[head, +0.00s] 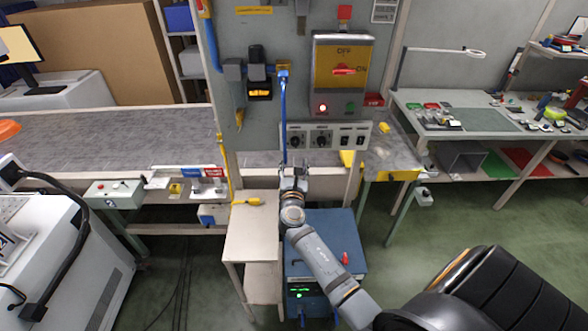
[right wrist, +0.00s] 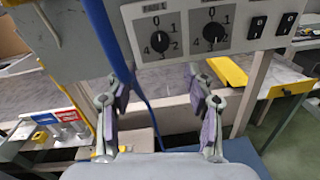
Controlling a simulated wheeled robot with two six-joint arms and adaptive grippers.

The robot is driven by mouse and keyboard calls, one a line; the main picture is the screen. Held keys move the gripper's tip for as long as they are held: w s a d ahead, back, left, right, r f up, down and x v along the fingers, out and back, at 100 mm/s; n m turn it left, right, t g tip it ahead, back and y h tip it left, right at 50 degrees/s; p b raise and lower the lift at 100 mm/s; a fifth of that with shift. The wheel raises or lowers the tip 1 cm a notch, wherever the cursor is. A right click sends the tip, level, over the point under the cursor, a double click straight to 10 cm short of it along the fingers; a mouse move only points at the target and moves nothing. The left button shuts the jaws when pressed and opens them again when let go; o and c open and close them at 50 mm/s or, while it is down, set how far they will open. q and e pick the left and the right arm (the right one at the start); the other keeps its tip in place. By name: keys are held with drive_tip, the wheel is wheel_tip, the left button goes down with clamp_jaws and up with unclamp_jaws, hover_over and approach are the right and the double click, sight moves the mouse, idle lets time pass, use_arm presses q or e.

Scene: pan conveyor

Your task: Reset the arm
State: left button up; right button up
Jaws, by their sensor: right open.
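My right gripper (head: 293,180) is in the middle of the head view, just below a grey control strip (head: 322,137) with dials and switches. In the right wrist view this gripper (right wrist: 158,95) has its two purple-padded fingers wide apart, with nothing gripped. A blue cable (head: 283,110) hangs down the panel toward the gripper. In the right wrist view the cable (right wrist: 126,70) crosses the gap between the fingers; I cannot tell its depth. My right arm reaches in from the lower right. My left gripper is out of view.
A yellow switch box (head: 342,75) with a red handle is on the grey panel above. A beige side table (head: 252,235) and a blue cabinet (head: 325,245) stand below the gripper. A conveyor (head: 110,135) runs left; a workbench (head: 490,115) stands right. Green floor at right is open.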

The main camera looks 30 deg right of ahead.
drive_tip(key=shift+v, duration=1.2)
drive_tip(key=shift+s, duration=0.1)
